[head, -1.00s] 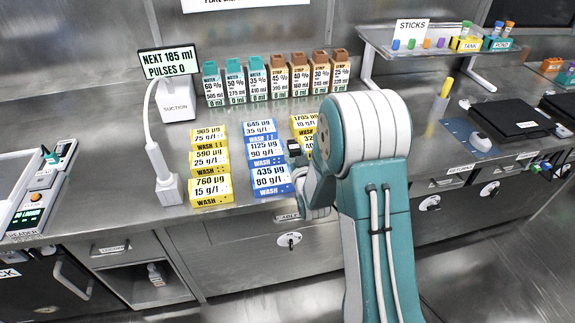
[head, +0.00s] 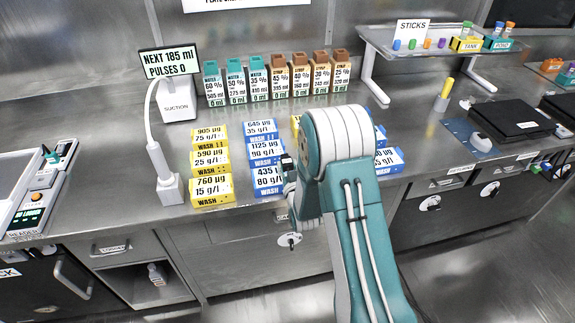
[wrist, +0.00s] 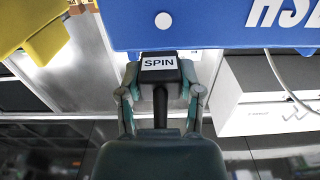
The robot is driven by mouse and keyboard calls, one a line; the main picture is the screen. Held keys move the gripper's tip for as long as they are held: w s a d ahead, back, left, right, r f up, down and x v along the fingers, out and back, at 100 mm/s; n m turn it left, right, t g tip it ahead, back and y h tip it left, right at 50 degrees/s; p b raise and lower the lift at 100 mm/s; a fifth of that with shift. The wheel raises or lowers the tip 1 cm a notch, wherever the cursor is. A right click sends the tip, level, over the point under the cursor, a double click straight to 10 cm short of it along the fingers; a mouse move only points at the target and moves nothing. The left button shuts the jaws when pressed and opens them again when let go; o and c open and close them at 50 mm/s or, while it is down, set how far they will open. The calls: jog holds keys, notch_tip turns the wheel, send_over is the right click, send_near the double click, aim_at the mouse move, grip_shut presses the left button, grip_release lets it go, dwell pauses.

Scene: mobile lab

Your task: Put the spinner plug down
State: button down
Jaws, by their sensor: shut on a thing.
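The spinner plug (wrist: 160,65) is a dark block with a white SPIN label, gripped in the wrist view. My gripper (wrist: 160,92) is shut on it, one finger on each side. In the head view my gripper (head: 289,170) is beside the right side of the blue wash boxes (head: 268,176), mostly hidden by my own arm. In the wrist view a blue box (wrist: 215,25) fills the top, just beyond the plug. I cannot tell whether they touch. No socket for the plug can be made out.
Yellow wash boxes (head: 211,190) stand left of the blue ones. More boxes are partly hidden behind my arm. A row of labelled bottles (head: 275,80) stands at the back. The suction stand (head: 177,105) and its wand (head: 168,188) are at left. Bare counter (head: 105,180) lies further left.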

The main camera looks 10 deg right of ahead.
jog(key=shift+f, duration=0.35)
jog(key=shift+c, duration=1.3)
grip_release()
jog(key=shift+r, duration=0.15)
